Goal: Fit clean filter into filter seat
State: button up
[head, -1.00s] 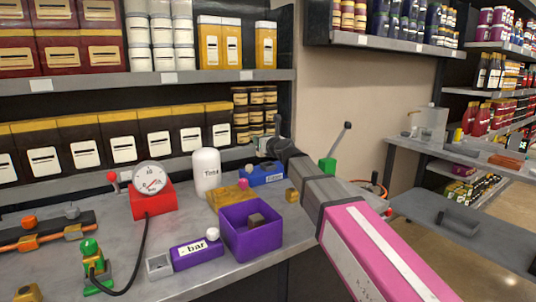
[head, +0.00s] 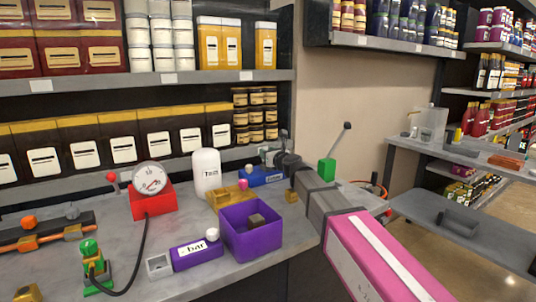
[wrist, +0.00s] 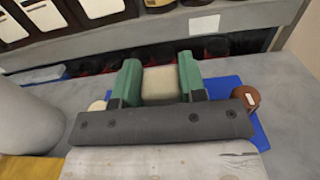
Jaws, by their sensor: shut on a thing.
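My gripper (wrist: 161,82) has green fingers closed on the sides of a cream block (wrist: 160,86), which looks like the clean filter. In the wrist view, a blue base (wrist: 262,135) shows around and below the gripper. In the head view, my gripper (head: 268,155) is small, above the blue labelled unit (head: 262,178) at the back of the bench. Which part is the filter seat is unclear; any recess in the blue unit is hidden by the gripper. I cannot tell whether the cream block touches the blue unit.
A white tank (head: 207,174) stands left of the blue unit, with a yellow block (head: 222,200) in front. A purple bin (head: 252,238) holds a dark brown block (head: 256,220). A red gauge stand (head: 153,200) is farther left. The shelf (head: 150,82) overhangs behind.

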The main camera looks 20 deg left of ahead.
jog(key=o, duration=0.9)
jog(key=shift+f, duration=0.1)
jog(key=shift+s+d, duration=0.15)
jog(key=v, duration=1.1)
jog(key=shift+s+d, duration=0.2)
jog(key=shift+d, duration=0.1)
